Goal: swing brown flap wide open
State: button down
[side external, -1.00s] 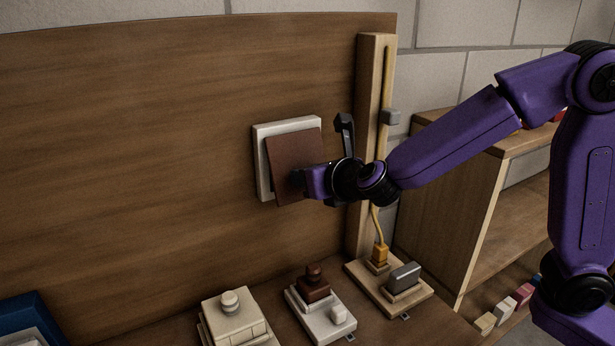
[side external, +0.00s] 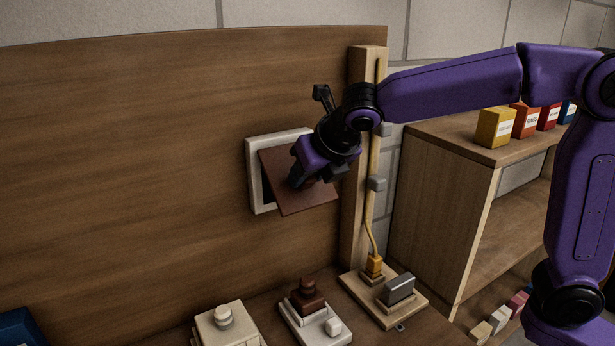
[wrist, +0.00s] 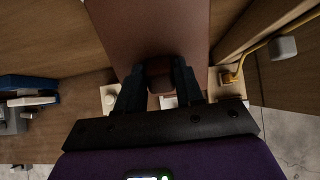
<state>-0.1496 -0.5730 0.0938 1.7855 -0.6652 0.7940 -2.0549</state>
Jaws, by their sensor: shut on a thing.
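The brown flap (side external: 292,202) stands partly swung out from its white frame (side external: 254,180) on the upright wooden panel. A dark gap shows between the flap's left side and the frame. My gripper (side external: 297,176) is at the flap's outer face. In the wrist view the flap (wrist: 150,28) fills the top middle, and my gripper (wrist: 160,84) is shut on a small brown knob (wrist: 160,72) on it. In the side view the gripper hides the knob and part of the flap.
A wooden post (side external: 358,150) with a yellow cable (side external: 368,215) stands right of the flap. Below are a cream block unit (side external: 226,328), a brown-knobbed white base (side external: 318,312) and a grey-blocked wooden base (side external: 385,298). A shelf (side external: 445,165) with coloured boxes stands at right.

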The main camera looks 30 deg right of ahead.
aim_at(311, 180)
jog(key=shift+r, duration=1.45)
jog(key=c, duration=0.8)
grip_release()
jog(key=shift+d, duration=0.1)
jog(key=shift+f, duration=0.1)
jog(key=shift+s, duration=0.1)
jog(key=shift+s+r, duration=0.35)
jog(key=v, duration=1.6)
jog(key=shift+r, duration=0.15)
jog(key=shift+s, duration=0.15)
